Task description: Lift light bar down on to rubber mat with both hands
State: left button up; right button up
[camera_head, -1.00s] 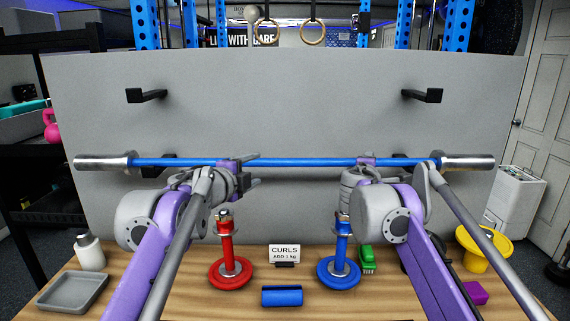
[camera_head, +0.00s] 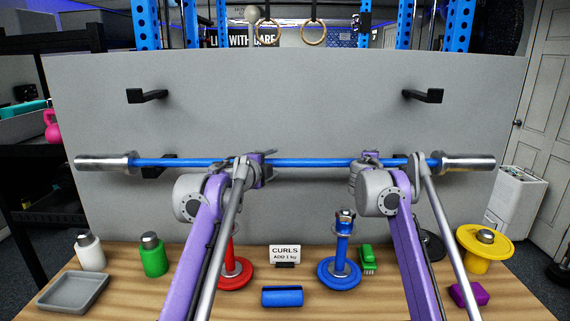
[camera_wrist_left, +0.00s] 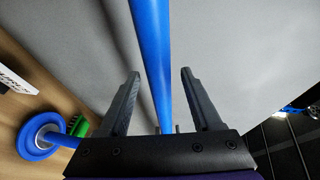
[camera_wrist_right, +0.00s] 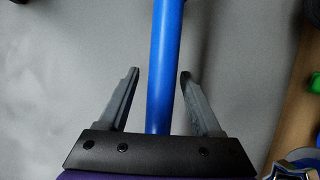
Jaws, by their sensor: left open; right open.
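The light bar (camera_head: 310,162), blue with silver sleeves, lies level across the lower pair of black hooks on the grey panel. My left gripper (camera_head: 266,163) is open at the bar, left of its middle. In the left wrist view the bar (camera_wrist_left: 152,50) runs between the two spread fingers. My right gripper (camera_head: 370,158) is open at the bar's right part. In the right wrist view the bar (camera_wrist_right: 166,60) passes between its open fingers, nearer the right finger. I cannot tell whether any finger touches the bar. I see no rubber mat.
Two empty upper hooks (camera_head: 148,96) stick out above the bar. The wooden bench (camera_head: 130,295) below carries a red post (camera_head: 235,268), a blue post (camera_head: 340,272), a sign (camera_head: 285,254), a blue roll (camera_head: 282,296), bottles, a grey tray (camera_head: 73,292) and a yellow disc (camera_head: 484,248).

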dwell(0.3)
pick_arm(q)
jog(key=shift+w, duration=0.1)
grip_shut()
pick_arm(e)
grip_shut()
dwell(0.9)
